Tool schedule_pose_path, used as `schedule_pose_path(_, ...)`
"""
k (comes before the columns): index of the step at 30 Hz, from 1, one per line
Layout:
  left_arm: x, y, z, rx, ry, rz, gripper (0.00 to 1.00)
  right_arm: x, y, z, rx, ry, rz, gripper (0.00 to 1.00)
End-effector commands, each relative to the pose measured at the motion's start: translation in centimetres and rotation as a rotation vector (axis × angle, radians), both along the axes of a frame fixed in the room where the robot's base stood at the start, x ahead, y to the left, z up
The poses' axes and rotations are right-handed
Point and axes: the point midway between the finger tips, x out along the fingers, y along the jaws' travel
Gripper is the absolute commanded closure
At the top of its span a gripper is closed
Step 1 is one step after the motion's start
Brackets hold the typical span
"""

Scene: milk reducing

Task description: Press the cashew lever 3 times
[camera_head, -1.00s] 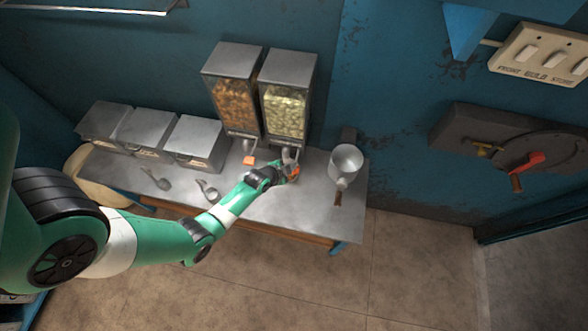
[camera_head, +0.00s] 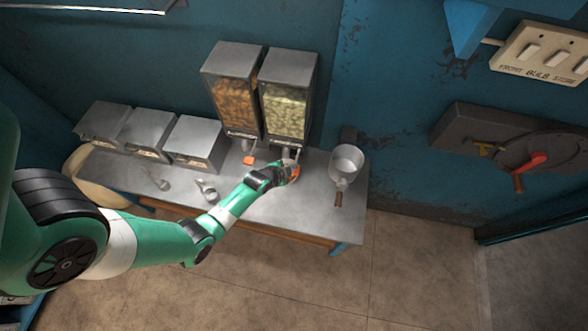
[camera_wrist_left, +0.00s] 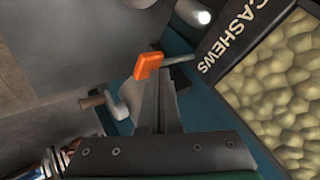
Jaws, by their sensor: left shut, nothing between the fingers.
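The cashew dispenser (camera_head: 285,108) is the right one of two glass-fronted dispensers, full of pale nuts. Its dark "CASHEWS" label (camera_wrist_left: 233,37) shows in the left wrist view. The orange-tipped cashew lever (camera_wrist_left: 148,66) sticks out from the dispenser on a thin metal rod. My left gripper (camera_head: 289,172) is at the front of this dispenser. In the left wrist view its shut fingers (camera_wrist_left: 158,90) reach up to the orange tip, with nothing held between them. I cannot tell whether they touch it. My right gripper is not in view.
The left dispenser (camera_head: 233,98) holds browner nuts and has its own orange lever (camera_head: 249,160). A metal pot (camera_head: 346,161) with a brown handle stands at the right. Three lidded bins (camera_head: 195,139) and scoops (camera_head: 208,191) are on the left of the metal table (camera_head: 325,220).

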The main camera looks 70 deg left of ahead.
Motion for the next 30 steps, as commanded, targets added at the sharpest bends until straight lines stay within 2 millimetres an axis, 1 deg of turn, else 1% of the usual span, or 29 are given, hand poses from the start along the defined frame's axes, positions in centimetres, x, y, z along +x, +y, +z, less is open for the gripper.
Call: schedule_pose_path(30, -0.1, 0.0, -1.4, -0.001, 0.002, 0.0, 1.0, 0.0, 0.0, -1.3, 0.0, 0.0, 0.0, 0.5)
